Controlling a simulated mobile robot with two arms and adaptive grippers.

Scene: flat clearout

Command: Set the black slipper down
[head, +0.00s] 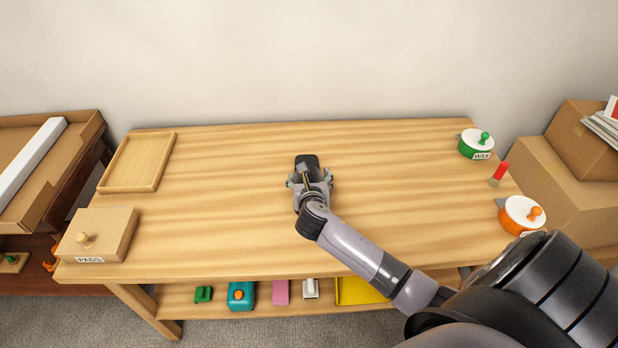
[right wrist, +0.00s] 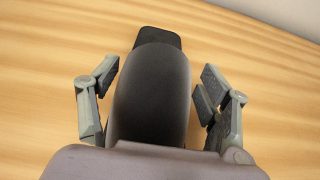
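The black slipper (head: 307,159) is at the middle of the wooden table, its toe pointing to the back. It appears to lie on the table top. My right gripper (head: 309,182) is over it, coming from the front right. In the right wrist view the slipper (right wrist: 152,85) lies between the two fingers of my right gripper (right wrist: 158,100). The fingers are spread, with a narrow gap on each side of it. The slipper's near end is hidden by the gripper body. My left gripper is not in view.
The table (head: 230,190) is clear around the slipper. A wooden tray (head: 137,187) and a PADS box (head: 112,225) stand at the left. A green WAX pot (head: 467,150), a red-topped stick (head: 499,173) and an orange pot (head: 512,225) stand at the right. A low shelf holds several items.

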